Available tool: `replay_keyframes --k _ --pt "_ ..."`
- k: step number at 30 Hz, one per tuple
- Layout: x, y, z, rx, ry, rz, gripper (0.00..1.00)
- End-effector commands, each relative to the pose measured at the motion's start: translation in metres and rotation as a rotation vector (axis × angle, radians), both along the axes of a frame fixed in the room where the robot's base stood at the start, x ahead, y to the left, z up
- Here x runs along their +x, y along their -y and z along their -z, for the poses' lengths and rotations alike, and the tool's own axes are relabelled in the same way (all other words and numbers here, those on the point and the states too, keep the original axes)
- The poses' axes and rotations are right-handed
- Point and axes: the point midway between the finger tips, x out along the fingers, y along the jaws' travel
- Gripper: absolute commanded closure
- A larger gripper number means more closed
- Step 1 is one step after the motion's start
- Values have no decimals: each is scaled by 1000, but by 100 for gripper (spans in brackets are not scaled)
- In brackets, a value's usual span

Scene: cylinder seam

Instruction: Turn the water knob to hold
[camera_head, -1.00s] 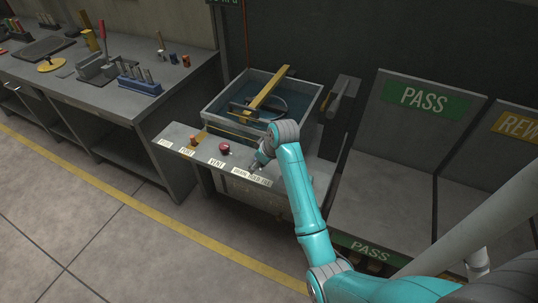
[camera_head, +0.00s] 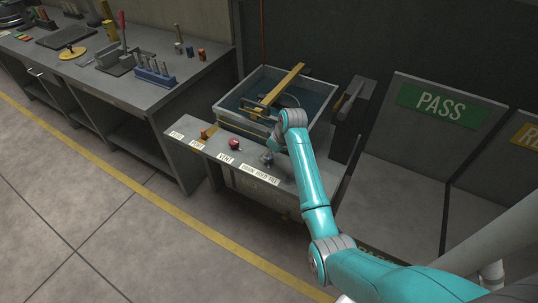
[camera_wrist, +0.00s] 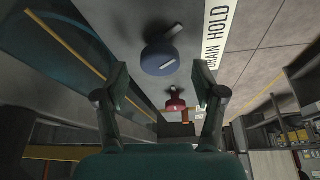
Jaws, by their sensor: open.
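The water knob (camera_wrist: 160,58) is a round blue knob with a pale pointer bar, on the grey panel beside the white "DRAIN HOLD" label (camera_wrist: 216,32). The bar lies slanted in the wrist view; which word it marks is unclear. In the head view the knob (camera_head: 267,157) is small, above the label strip (camera_head: 260,173). My gripper (camera_wrist: 160,80) is open, its two fingers apart to either side of the knob's near side in the wrist view. Nothing is between the pads that I can see as gripped. In the head view my wrist partly hides the gripper.
A red knob (camera_head: 234,144) sits left of the water knob, by the "VENT" label (camera_head: 227,159). Behind the panel stands a water tank (camera_head: 228,118) with a yellow bar (camera_head: 290,80) across it. A workbench (camera_head: 110,88) is at left; a PASS bin (camera_head: 400,190) is at right.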

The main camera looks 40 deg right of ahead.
Motion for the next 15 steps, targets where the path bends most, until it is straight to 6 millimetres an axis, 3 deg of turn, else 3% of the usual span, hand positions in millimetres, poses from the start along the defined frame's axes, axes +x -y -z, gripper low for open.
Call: replay_keyframes --k 6,15 --pt "6 -1 14 0 0 0 31" --pt "6 -1 16 -1 0 0 31"
